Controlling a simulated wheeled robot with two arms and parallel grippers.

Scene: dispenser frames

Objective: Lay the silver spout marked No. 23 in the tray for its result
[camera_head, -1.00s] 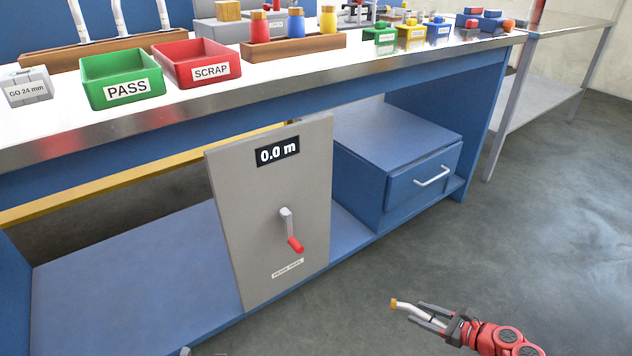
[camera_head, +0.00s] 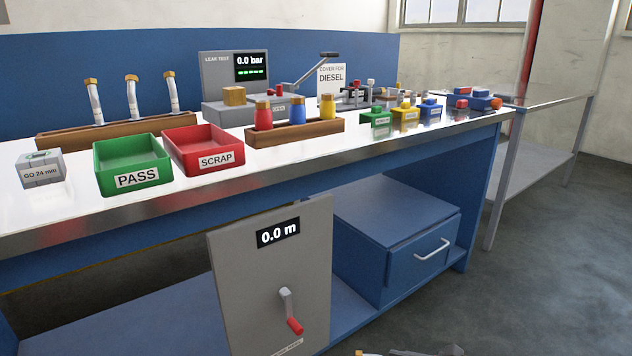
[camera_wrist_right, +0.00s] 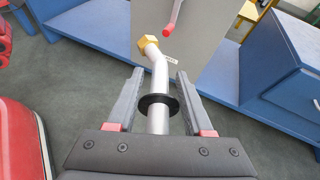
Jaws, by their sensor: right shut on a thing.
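In the right wrist view my right gripper (camera_wrist_right: 156,92) is shut on a silver spout (camera_wrist_right: 158,82) with a brass hex end (camera_wrist_right: 148,44) and a black ring. No number is legible on it. In the head view only the top of this gripper (camera_head: 408,352) shows at the bottom edge, low in front of the bench. The green PASS tray (camera_head: 132,163) and red SCRAP tray (camera_head: 203,150) stand side by side on the bench; both look empty. My left gripper is out of view.
Three similar spouts stand in a wooden rack (camera_head: 110,131) behind the trays. The leak tester (camera_head: 236,84) reads 0.0 bar with green lights. A GO 24 mm gauge block (camera_head: 41,169) is left of PASS. Bottles stand right of SCRAP. A grey 0.0 m reel panel (camera_head: 262,275) fronts the bench.

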